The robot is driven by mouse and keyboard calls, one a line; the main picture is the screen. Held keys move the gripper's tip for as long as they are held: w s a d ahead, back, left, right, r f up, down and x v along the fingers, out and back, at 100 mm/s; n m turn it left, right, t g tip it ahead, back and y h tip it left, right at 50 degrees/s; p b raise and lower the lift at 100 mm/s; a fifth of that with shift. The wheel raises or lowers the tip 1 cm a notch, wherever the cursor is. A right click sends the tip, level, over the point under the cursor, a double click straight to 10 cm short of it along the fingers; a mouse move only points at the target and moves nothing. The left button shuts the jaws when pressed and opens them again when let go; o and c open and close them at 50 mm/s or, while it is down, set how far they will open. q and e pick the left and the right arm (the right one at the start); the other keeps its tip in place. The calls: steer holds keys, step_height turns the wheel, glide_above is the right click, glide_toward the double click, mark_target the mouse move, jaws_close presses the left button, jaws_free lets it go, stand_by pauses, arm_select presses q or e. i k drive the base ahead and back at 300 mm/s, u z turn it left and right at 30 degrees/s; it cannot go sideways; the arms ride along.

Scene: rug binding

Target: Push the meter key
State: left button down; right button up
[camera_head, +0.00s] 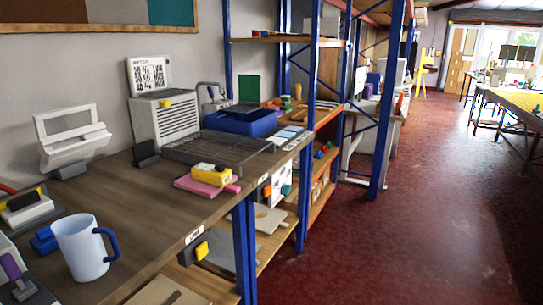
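No part is clearly readable as the meter key. A small yellow box-shaped device (211,175) with dark details on top lies on a pink pad (187,183) near the front edge of the wooden bench (150,215); I cannot tell whether it is the meter. A white slatted box (165,123) with a small yellow part on its upper front stands behind it, against the wall. Neither of my grippers nor my arms show in this view.
A white mug (80,247) with a blue handle stands at the bench's near left. A wire rack (217,148) and a blue tray (240,122) lie farther back. Blue shelf posts (384,110) rise beyond the bench. The red floor (420,200) at right is clear.

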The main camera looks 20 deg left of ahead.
mark_target(219, 168)
steer(key=u, duration=0.1)
steer(key=i, duration=0.9)
steer(key=u, duration=0.4)
